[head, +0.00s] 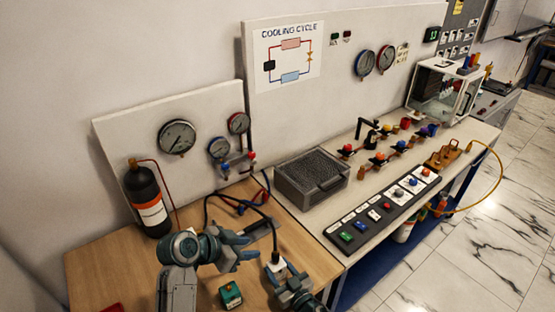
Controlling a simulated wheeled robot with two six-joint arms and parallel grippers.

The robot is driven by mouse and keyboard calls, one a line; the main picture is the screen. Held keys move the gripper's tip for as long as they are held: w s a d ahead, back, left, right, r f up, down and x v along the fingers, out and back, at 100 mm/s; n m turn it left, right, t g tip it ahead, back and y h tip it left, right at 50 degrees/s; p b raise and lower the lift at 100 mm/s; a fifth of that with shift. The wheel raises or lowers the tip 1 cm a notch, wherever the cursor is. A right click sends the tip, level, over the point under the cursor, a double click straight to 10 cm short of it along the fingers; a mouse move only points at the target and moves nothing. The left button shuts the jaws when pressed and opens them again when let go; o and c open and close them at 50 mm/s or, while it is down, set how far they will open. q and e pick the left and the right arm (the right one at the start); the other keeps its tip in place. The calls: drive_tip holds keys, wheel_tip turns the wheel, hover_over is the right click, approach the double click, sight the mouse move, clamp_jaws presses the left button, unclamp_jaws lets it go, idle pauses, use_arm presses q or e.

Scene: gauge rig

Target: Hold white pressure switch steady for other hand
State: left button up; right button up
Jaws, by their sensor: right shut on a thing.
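The white pressure switch (279,266) is a small pale block near the front edge of the wooden bench, with a dark cable or hose rising from it. My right gripper (281,279) comes in from the bottom and is shut on it. The fingers and my wrist hide its lower part. My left gripper (254,248) is just to the left of the switch, with its fingers pointing right. They look spread apart, with nothing seen between them. It appears apart from the switch.
A green box (230,294) sits on the wooden bench in front of my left gripper. Black hoses (238,202) loop behind the grippers to a gauge manifold (236,162). A black bottle (147,200) stands at left. A grey mesh-topped box (311,177) stands right of the hoses.

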drive_tip(key=o, duration=1.2)
drive_tip(key=shift+d, duration=0.1)
drive_tip(key=v, duration=1.2)
drive_tip(key=shift+r, duration=3.45)
